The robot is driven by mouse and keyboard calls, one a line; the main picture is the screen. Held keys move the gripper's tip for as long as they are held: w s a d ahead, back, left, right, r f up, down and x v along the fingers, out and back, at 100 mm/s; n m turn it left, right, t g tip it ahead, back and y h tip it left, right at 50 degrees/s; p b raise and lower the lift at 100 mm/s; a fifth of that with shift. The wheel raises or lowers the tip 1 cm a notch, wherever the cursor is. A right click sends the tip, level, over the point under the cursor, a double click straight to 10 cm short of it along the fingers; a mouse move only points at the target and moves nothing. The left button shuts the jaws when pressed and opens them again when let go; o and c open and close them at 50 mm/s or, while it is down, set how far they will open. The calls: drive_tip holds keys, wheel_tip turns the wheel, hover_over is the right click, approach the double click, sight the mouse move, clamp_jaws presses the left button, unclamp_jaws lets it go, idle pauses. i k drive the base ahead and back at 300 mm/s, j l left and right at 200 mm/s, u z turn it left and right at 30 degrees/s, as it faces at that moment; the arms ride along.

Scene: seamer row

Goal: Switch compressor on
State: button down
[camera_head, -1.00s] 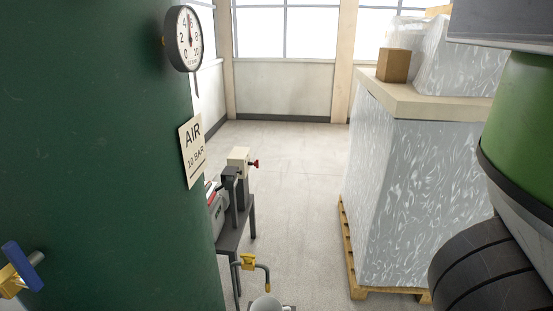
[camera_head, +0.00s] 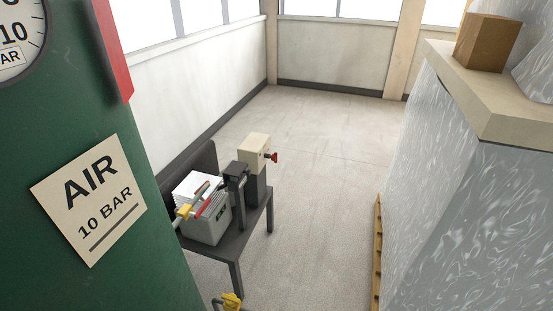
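A large dark green air tank (camera_head: 150,190) fills the left side, with a sign (camera_head: 90,200) reading "AIR 10 BAR" and part of a round gauge (camera_head: 14,38). Beyond it, a low dark bench (camera_head: 262,212) carries a cream box (camera_head: 254,148) with a red knob (camera_head: 274,157) on its right side. I cannot tell whether this is the compressor's switch or how it is set. A dark upright piece (camera_head: 236,182) stands beside the box. My gripper is not in view.
A grey crate (camera_head: 207,228) with papers and red and yellow-handled items is on the bench. A yellow valve handle (camera_head: 231,301) shows at the bottom edge. Floor between is clear.

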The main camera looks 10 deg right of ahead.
sight(274, 157)
drive_tip(key=i+l, duration=0.15)
drive_tip(key=i, duration=0.25)
drive_tip(key=i+l, duration=0.15)
drive_tip(key=i, duration=0.3)
drive_tip(key=i+l+u, duration=0.1)
drive_tip(key=i, duration=0.3)
drive_tip(key=i+l, duration=0.25)
drive_tip(key=i, duration=0.15)
